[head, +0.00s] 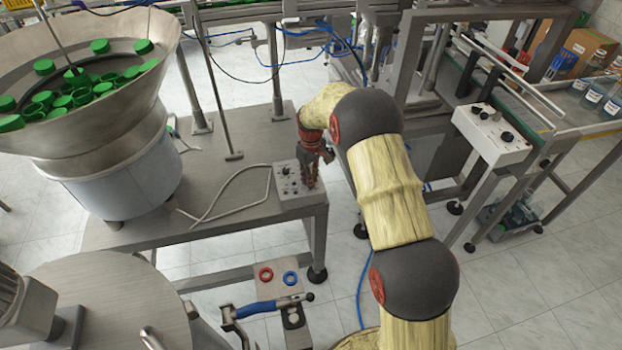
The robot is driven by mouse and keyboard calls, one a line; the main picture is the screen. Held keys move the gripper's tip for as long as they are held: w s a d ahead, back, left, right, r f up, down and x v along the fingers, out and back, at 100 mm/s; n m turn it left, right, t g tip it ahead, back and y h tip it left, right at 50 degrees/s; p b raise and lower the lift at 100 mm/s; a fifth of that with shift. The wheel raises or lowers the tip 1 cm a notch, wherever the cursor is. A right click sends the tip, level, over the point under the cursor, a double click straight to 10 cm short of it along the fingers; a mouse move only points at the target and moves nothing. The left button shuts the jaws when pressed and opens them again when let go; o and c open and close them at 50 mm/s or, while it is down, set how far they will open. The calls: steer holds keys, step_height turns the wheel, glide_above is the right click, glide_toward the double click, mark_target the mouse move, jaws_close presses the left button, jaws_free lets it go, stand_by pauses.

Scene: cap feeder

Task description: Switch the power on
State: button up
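A small light control box (288,183) with dark knobs and switches on its top sits at the right front corner of the steel table. My gripper (311,182), red and dark, points down at the right part of this box. It hides some of the box's controls. Whether the fingers touch a switch, and whether they are apart or together, is too small to tell. Which control is the power switch, and its position, I cannot make out.
A steel bowl feeder (97,118) with several green caps (82,93) stands left on the table (228,135). A cable (215,205) lies beside the control box. A second control box (493,133) is at the right. A blue-handled lever (255,308) is in front.

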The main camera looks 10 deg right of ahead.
jaws_close()
steer(key=shift+m+p, duration=0.3)
steer(key=m+p, duration=0.2)
steer(key=m, duration=0.1)
steer(key=shift+r+m, duration=0.1)
steer(key=shift+m, duration=0.3)
steer(key=m+p, duration=0.1)
steer(key=m, duration=0.2)
steer(key=shift+m, duration=0.3)
steer(key=shift+m+p, duration=0.7)
steer(key=shift+m, duration=1.2)
steer(key=shift+o, duration=1.6)
jaws_free()
